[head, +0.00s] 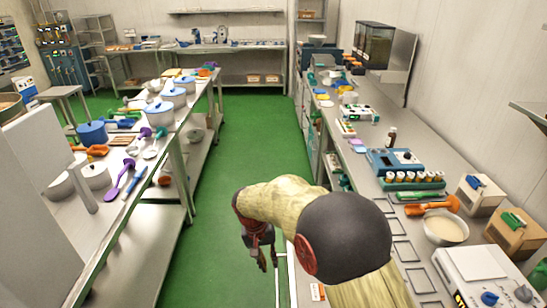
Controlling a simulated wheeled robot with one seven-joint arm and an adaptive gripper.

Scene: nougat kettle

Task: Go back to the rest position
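My arm, in a pale yellow cover with a dark joint, reaches forward from the lower right of the head view. My gripper (268,263) hangs at its end, pointing down over the green floor (235,150) of the aisle. Its two thin fingers look apart with nothing between them. It touches neither bench.
A steel bench (135,215) with pots and purple and blue utensils lines the left. The right bench (390,135) carries a blue instrument (394,161), a bowl (445,228), an orange scoop (433,206), boxes and a white scale (485,275). The aisle between them is clear.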

